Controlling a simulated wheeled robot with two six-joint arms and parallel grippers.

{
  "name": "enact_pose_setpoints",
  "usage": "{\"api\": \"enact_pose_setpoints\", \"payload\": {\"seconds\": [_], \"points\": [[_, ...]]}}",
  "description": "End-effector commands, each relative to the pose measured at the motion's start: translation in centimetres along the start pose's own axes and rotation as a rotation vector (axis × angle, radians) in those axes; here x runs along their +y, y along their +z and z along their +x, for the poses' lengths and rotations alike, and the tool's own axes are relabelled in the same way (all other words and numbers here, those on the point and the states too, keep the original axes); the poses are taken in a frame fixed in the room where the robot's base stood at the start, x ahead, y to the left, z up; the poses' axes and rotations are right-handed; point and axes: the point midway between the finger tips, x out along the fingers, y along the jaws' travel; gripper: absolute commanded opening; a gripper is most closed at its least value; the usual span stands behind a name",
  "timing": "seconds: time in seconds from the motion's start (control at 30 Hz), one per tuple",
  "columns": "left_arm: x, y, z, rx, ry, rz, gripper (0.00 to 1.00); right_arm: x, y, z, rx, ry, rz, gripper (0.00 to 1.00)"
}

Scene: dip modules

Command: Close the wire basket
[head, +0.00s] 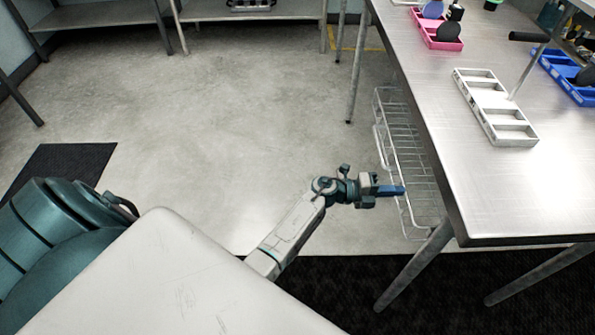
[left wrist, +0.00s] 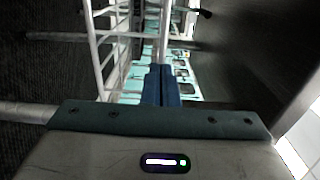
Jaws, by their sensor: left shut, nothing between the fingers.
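The wire basket (head: 409,165) is a silver wire drawer under the steel table at the right in the head view. It sticks out past the table's left edge, so it stands at least partly open. Its inner part is hidden under the tabletop. In the left wrist view, pale wires of the basket (left wrist: 100,45) run at the upper left. My left gripper (head: 402,190) has blue fingertips, which are shut and empty. It is at the basket's outer side; I cannot tell whether it touches the wires. The fingers also show in the left wrist view (left wrist: 161,85). My right gripper is not in view.
The steel table (head: 480,190) carries a white divided tray (head: 494,105), a pink tray (head: 436,30) and a blue tray (head: 568,75). Its legs (head: 415,268) stand near the basket. The concrete floor (head: 240,120) left of the basket is clear. Shelves stand at the back.

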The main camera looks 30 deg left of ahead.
Motion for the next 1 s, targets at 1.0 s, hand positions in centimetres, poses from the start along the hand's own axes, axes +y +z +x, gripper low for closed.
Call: {"api": "enact_pose_setpoints", "payload": {"seconds": [1.0], "points": [[-0.3, 0.6, 3.2, -0.002, -0.004, 0.002, 0.0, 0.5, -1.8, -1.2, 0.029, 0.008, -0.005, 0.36]]}}
